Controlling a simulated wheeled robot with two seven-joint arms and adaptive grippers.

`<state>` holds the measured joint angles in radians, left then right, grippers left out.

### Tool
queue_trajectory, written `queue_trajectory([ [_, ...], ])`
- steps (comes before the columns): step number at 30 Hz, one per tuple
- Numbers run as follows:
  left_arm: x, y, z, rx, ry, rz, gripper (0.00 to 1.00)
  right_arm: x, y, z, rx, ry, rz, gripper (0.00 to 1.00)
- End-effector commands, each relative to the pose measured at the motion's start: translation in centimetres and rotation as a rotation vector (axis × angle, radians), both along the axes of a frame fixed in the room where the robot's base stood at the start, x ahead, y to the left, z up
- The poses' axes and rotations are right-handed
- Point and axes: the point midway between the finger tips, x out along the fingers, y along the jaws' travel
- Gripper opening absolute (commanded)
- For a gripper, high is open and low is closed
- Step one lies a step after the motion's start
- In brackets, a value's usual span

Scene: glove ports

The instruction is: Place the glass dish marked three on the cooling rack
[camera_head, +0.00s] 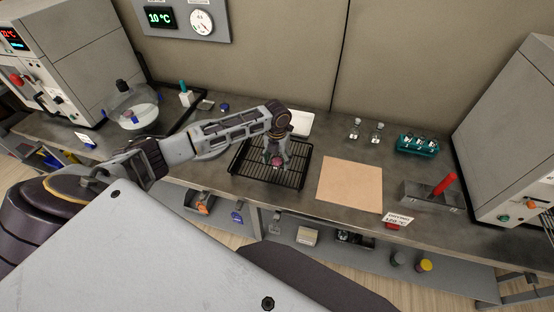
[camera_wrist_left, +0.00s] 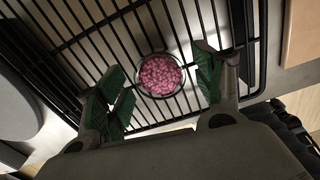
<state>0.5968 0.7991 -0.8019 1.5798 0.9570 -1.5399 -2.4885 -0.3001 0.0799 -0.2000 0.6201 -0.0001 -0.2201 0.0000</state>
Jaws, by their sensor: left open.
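The black wire cooling rack (camera_head: 246,168) stands on the grey bench, left of a tan board. A small round glass dish with pink-red granules (camera_head: 276,161) sits on the rack; it also shows in the left wrist view (camera_wrist_left: 161,75), resting on the bars. No number can be read on it. My left gripper (camera_head: 275,157) is over the rack, pointing down at the dish. In the left wrist view, its green-padded fingers (camera_wrist_left: 158,95) are spread apart on either side of the dish, not touching it. My right gripper is not in view.
A tan board (camera_head: 350,185) lies right of the rack. A metal block with a red handle (camera_head: 436,190), a teal vial rack (camera_head: 417,144) and two small glass bottles (camera_head: 366,132) stand further right. A glass desiccator (camera_head: 132,108) stands at the left. Ovens flank the bench.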

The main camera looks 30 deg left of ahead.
Motion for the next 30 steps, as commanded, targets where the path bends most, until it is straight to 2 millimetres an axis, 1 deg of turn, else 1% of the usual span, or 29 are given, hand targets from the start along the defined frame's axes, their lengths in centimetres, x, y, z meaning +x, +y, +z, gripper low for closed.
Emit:
queue_trajectory([
  [5,0.1,0.0,0.5,-0.001,-0.002,0.0,0.68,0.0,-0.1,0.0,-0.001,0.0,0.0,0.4],
  [11,0.1,0.1,2.1,0.001,-0.003,0.001,0.68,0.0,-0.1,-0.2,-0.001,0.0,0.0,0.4],
  [24,0.1,0.1,8.5,0.0,-0.003,0.001,0.68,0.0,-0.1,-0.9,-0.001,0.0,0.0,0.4],
  [30,0.1,0.0,10.9,-0.001,-0.002,0.0,0.68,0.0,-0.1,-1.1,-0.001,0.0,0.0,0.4],
])
